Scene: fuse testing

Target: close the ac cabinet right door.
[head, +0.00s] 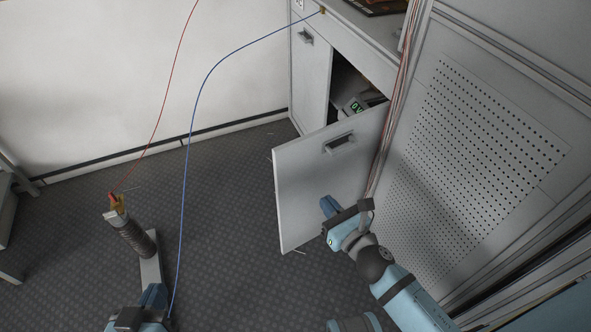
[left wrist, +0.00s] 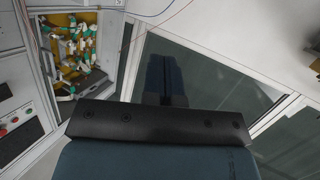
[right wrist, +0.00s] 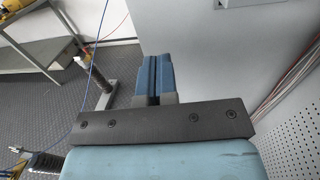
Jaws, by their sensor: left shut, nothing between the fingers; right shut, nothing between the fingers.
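The right door (head: 305,189) of the grey-white cabinet stands open in the head view, swung out toward me, with a dark handle (head: 339,144) near its top. Behind it the opening shows a dark interior. The left door (head: 309,75) looks closed. My right gripper (head: 327,206) is shut and empty in front of the door's lower right part; I cannot tell whether it touches. In the right wrist view its fingers (right wrist: 154,75) are together beside a pale panel. My left gripper (head: 155,294) is low at the left, away from the cabinet. Its shut fingers (left wrist: 164,75) show in the left wrist view.
A device with a green display (head: 357,106) sits inside the cabinet opening. A perforated panel (head: 470,150) stands close on the right, with cables (head: 386,140) hanging beside it. A stand with a coiled insulator (head: 136,238) and red and blue wires is at the left. Floor between is clear.

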